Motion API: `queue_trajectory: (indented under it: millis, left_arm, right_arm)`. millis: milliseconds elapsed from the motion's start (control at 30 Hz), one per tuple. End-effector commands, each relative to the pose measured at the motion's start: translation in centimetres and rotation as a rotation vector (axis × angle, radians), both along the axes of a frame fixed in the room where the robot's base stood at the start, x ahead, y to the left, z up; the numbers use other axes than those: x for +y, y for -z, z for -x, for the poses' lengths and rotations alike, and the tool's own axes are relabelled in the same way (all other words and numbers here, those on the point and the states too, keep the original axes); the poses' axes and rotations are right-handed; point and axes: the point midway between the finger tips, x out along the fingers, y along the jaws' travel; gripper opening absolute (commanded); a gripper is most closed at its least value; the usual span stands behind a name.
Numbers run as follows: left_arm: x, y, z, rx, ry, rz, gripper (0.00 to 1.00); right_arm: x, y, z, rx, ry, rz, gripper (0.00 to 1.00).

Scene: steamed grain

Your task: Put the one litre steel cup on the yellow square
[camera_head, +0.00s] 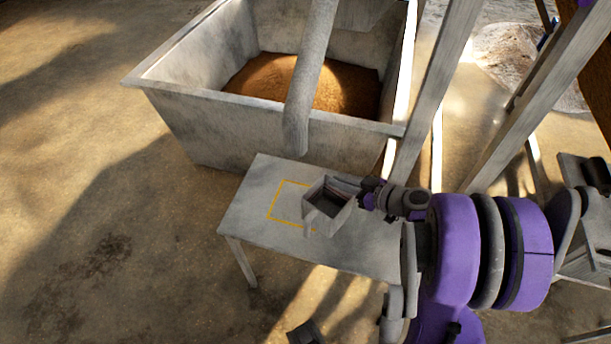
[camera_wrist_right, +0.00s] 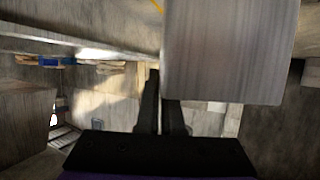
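The steel cup (camera_head: 328,212) is a small square, open-topped grey box at the table's middle. It overlaps the right part of the yellow square (camera_head: 269,209), an outline on the table top, and hides some of it. I cannot tell whether its base touches the table. My right gripper (camera_head: 363,194) is at the cup's right side. In the right wrist view the fingers (camera_wrist_right: 161,100) are close together at the cup's edge, and the cup (camera_wrist_right: 230,50) hides one fingertip. The gripper looks shut on the cup. My left gripper is not in view.
The grey table (camera_head: 255,240) has bare room left and right of the cup. A large metal bin (camera_head: 200,130) with brown grain (camera_head: 340,88) stands behind it. A slanting pipe (camera_head: 306,85) ends above the table's back edge. Metal posts (camera_head: 432,90) rise at the right.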

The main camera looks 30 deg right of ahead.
Motion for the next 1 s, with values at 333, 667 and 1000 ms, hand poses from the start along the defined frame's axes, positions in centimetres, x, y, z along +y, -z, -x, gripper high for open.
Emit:
queue_trajectory:
  millis: [333, 667, 1000]
  left_arm:
    - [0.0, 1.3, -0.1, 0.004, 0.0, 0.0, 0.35]
    - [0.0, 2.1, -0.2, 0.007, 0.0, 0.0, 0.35]
    - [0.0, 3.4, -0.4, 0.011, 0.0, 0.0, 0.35]
  right_arm:
    - [2.8, 0.1, -8.1, 0.001, -0.003, -0.002, 0.0]
    - [3.3, 0.9, -10.1, 0.0, 0.001, -0.001, 0.0]
    - [3.3, 3.5, -10.0, 0.0, 0.002, -0.002, 0.0]
